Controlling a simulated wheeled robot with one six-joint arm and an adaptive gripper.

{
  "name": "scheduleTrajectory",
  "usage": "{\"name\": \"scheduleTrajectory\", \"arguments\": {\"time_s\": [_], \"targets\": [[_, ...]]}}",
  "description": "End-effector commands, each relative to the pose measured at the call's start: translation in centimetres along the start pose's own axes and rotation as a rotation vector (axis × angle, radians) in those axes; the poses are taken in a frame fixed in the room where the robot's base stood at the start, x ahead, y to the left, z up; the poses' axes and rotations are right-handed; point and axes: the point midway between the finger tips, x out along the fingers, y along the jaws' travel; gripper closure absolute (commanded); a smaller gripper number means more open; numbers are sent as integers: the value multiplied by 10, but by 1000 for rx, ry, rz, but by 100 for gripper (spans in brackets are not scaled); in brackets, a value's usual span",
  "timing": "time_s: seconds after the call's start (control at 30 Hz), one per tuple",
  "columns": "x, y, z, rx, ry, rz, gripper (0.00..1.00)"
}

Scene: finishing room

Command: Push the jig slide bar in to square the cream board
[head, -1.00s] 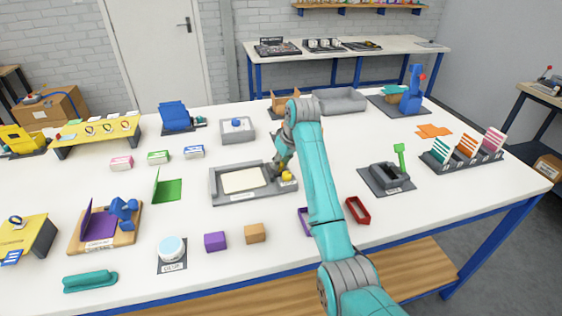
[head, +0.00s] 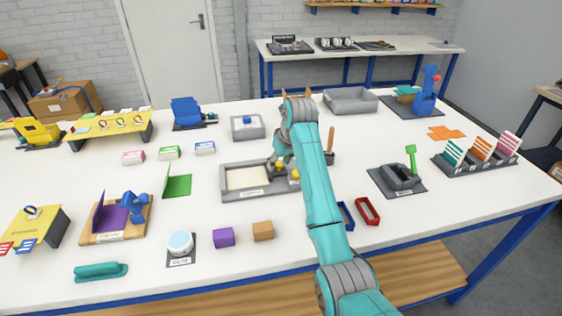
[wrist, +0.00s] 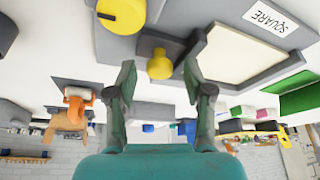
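The grey jig (head: 268,191) lies mid-table with the cream board (head: 245,178) in it. The board also shows in the wrist view (wrist: 250,45), beside the jig's SQUARE label. A grey slide bar (wrist: 185,50) runs along the board's near side there, with a yellow knob (wrist: 160,66) on it. A second, larger yellow knob (wrist: 121,14) stands at the jig's end. My gripper (wrist: 159,72) is open, its fingers apart on either side of the smaller knob; contact cannot be told. In the head view my gripper (head: 283,158) is over the jig's right end, partly hidden by my arm.
Purple (head: 224,236) and orange (head: 263,230) blocks sit in front of the jig. A red frame (head: 368,211) and a dark holder (head: 397,178) stand to the right. A grey tray with a blue knob (head: 248,127) is behind.

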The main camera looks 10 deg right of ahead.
Motion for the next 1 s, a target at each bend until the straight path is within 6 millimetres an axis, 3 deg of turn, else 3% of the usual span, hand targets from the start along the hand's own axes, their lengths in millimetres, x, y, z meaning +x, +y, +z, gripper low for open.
{"name": "scheduleTrajectory", "arguments": {"time_s": [0.33, 0.7, 1.0], "targets": [[-5, 0, 0, 0, 1, 0, 47], [-58, 0, -1, 0, 3, 1, 47], [-75, 0, 0, 0, 0, 0, 47]]}}
